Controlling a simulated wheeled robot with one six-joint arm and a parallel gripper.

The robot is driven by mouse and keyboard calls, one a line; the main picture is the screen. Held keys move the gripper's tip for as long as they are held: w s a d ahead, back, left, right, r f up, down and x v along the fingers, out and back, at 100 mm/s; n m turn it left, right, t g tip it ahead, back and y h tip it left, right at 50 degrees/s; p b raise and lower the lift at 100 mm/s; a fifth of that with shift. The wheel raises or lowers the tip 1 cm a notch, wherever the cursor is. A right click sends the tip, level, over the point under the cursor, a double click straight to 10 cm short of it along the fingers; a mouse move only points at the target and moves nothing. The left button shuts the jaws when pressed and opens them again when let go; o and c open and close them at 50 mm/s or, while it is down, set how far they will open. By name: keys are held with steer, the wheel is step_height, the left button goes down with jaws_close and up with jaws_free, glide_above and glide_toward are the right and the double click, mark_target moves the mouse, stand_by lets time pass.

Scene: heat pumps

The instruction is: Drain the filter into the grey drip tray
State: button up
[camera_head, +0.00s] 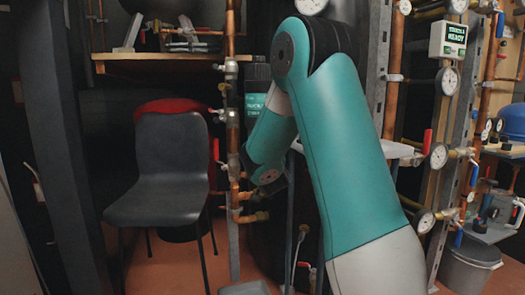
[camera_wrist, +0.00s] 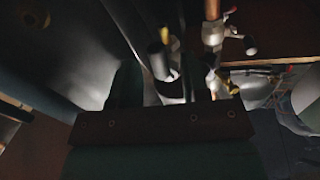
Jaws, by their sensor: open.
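My gripper (camera_wrist: 163,88) shows in the wrist view as a dark bar with two dim fingers standing apart. I see nothing held between them. Beyond the fingers is a dark cylindrical fitting (camera_wrist: 158,62) with a yellow part; I cannot tell whether it belongs to the filter. A brass-and-steel valve (camera_wrist: 213,35) on a copper pipe is just right of it. In the head view my arm bends down toward the pipework in the middle, and its end is in shadow. A grey flat-edged thing (camera_head: 245,288) at the bottom edge may be the drip tray; most is cut off.
A dark grey chair (camera_head: 160,170) stands at left with a red thing behind it. Copper pipe with valves (camera_head: 232,120) rises beside a dark post. Gauges and pipes (camera_head: 445,80) fill the right side. A grey bucket (camera_head: 470,262) stands lower right. A wooden shelf (camera_head: 165,57) is above.

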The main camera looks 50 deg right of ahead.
steer(key=shift+x, duration=0.95)
jaws_close()
